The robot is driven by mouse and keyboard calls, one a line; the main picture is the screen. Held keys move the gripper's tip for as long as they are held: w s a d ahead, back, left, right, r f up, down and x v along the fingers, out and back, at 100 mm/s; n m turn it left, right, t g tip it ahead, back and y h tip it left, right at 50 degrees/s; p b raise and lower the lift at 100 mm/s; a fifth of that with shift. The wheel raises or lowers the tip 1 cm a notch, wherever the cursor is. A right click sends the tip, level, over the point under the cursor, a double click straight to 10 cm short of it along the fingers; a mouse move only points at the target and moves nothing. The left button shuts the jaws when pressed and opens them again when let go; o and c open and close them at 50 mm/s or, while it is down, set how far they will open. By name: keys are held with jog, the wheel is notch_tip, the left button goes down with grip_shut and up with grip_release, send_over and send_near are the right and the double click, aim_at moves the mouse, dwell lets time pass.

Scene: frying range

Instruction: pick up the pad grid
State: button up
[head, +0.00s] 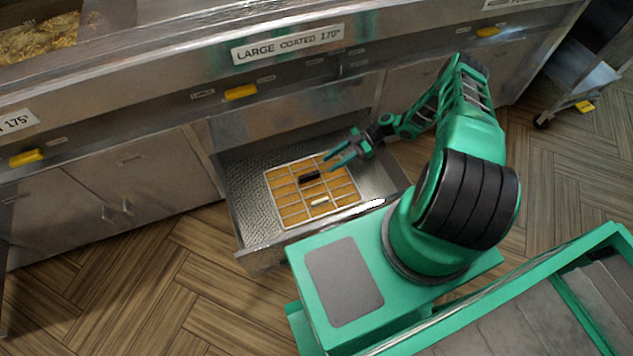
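The pad grid (287,206) is a flat orange pad under a pale metal grid. It lies in the open metal drawer (244,203) below the fryer counter. A short black piece, perhaps its handle, and a small cream piece (320,201) show on top of it. My gripper (330,163) is over the far right part of the pad grid, with its two green fingers spread apart. Nothing shows between the fingers. I cannot tell how high they are above the grid.
The steel counter with yellow handles (241,92) runs along the back. The drawer's front wall (300,232) stands between my base and the pad. A wheeled cart (590,75) is at the far right. Wooden floor at left is clear.

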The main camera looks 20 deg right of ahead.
aim_at(314, 172)
jog(key=shift+w+f+t, duration=0.2)
jog(key=shift+f+t, duration=0.1)
jog(key=shift+f, duration=0.2)
jog(key=shift+w+f+t, duration=0.15)
jog(key=shift+f+t, duration=0.15)
jog(key=shift+f, duration=0.15)
jog(key=x, duration=1)
jog(key=shift+a, duration=0.25)
grip_shut()
